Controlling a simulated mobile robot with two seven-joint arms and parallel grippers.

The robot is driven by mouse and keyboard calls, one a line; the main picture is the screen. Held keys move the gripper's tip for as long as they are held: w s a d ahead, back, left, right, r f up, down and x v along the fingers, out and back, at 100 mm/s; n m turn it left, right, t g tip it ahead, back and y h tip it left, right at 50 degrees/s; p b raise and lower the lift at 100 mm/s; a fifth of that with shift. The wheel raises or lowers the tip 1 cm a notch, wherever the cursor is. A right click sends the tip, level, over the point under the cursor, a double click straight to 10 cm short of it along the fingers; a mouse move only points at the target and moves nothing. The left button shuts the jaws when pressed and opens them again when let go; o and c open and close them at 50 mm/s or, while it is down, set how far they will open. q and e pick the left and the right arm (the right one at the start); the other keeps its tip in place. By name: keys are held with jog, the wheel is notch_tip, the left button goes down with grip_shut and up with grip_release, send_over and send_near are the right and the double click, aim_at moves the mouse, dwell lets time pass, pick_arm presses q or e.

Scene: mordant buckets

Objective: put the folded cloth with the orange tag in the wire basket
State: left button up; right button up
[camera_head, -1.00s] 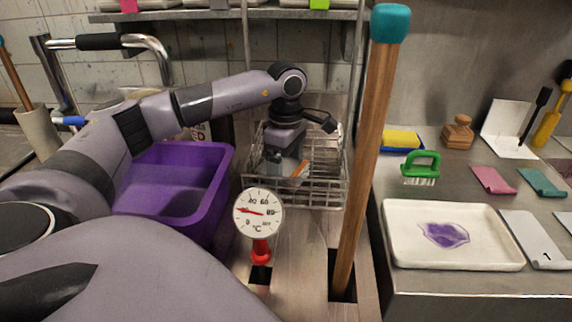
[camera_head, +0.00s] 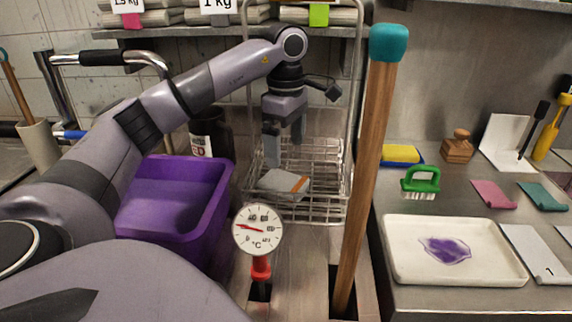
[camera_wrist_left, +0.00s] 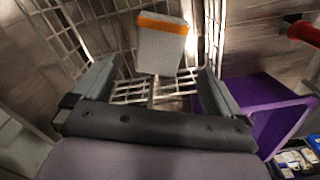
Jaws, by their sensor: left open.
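The folded cloth (camera_head: 278,183) is light grey with an orange tag band. It lies inside the wire basket (camera_head: 325,213), toward the basket's front; it also shows in the left wrist view (camera_wrist_left: 158,52). My left gripper (camera_head: 285,148) is just above the cloth, pointing down, with its fingers apart and nothing between them. In the left wrist view the open fingers (camera_wrist_left: 156,80) show clear of the cloth, with basket wires around it. My right gripper is in neither view.
A purple tub (camera_head: 165,205) stands left of the basket. A dial thermometer (camera_head: 258,230) stands in front, and a wooden pole with a teal cap (camera_head: 372,140) rises on the right. Folded cloths with other tags sit on the shelf (camera_head: 220,31) above. A white tray (camera_head: 400,270) lies at right.

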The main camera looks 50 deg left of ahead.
pick_arm(q)
notch_tip(320, 180, up, 3)
jog(key=shift+f, duration=0.2)
dwell(0.5)
